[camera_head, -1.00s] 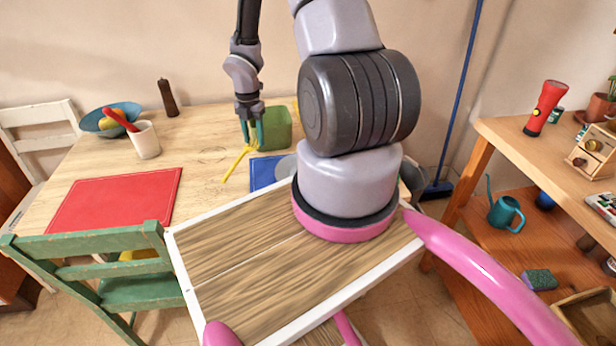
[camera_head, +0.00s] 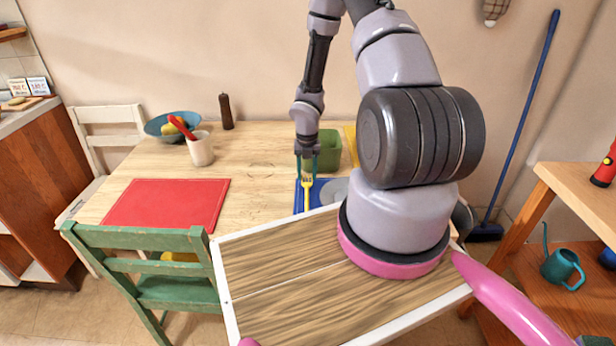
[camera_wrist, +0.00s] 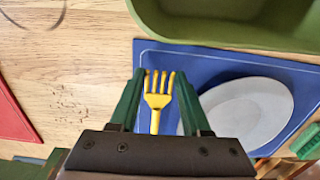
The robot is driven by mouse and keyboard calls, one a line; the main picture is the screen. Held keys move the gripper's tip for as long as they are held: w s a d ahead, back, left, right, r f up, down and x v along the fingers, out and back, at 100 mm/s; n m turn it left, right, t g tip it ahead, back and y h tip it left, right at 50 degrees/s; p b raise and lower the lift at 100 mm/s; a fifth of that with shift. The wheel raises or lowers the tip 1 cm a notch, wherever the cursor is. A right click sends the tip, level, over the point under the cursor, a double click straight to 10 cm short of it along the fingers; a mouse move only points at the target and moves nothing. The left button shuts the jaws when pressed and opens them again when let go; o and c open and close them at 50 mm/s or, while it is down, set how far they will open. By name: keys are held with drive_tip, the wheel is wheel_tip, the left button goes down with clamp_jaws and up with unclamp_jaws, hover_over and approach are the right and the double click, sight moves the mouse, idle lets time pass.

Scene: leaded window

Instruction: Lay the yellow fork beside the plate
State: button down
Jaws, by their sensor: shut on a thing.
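My gripper (camera_head: 307,177) is shut on the yellow fork (camera_head: 306,192), over the left part of the blue placemat. In the wrist view the fork (camera_wrist: 157,98) shows its tines between the green fingers (camera_wrist: 158,78), pointing away from the wrist. The lower handle is hidden by the gripper there. The plate (camera_wrist: 246,112) is pale grey and lies on the blue placemat (camera_wrist: 205,63), just right of the fork. In the head view the plate (camera_head: 336,187) is partly hidden by my arm. I cannot tell whether the fork touches the placemat.
A green container (camera_head: 328,150) stands just behind the placemat. A red placemat (camera_head: 167,204) lies on the left of the table, with a white cup (camera_head: 201,150), a blue bowl (camera_head: 160,126) and a dark mill (camera_head: 226,111) behind. A green chair (camera_head: 160,262) stands in front.

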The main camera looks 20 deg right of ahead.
drive_tip(key=shift+f, duration=0.6)
drive_tip(key=shift+f, duration=0.15)
drive_tip(key=shift+c, duration=1.8)
unclamp_jaws()
drive_tip(key=s+r+m+t+h, duration=0.1)
drive_tip(key=s+r+m, duration=0.2)
drive_tip(key=r+m, duration=1.1)
drive_tip(key=s+r+m+t+h, duration=0.1)
drive_tip(key=s+r+m+t, duration=0.15)
drive_tip(key=r, duration=2.15)
drive_tip(key=s+a+r+m+t+y, duration=0.2)
drive_tip(key=s+a+r+m, duration=0.2)
drive_tip(key=s+r+m, duration=0.4)
drive_tip(key=s+a+r+m+t+y, duration=0.1)
drive_tip(key=s+a+r+m+y, duration=0.1)
drive_tip(key=s+a+r+m, duration=0.2)
drive_tip(key=s+r+m, duration=0.3)
drive_tip(key=s+m, duration=0.1)
drive_tip(key=m, duration=0.3)
drive_tip(key=shift+s+r+t, duration=0.15)
drive_tip(key=shift+r+t, duration=0.2)
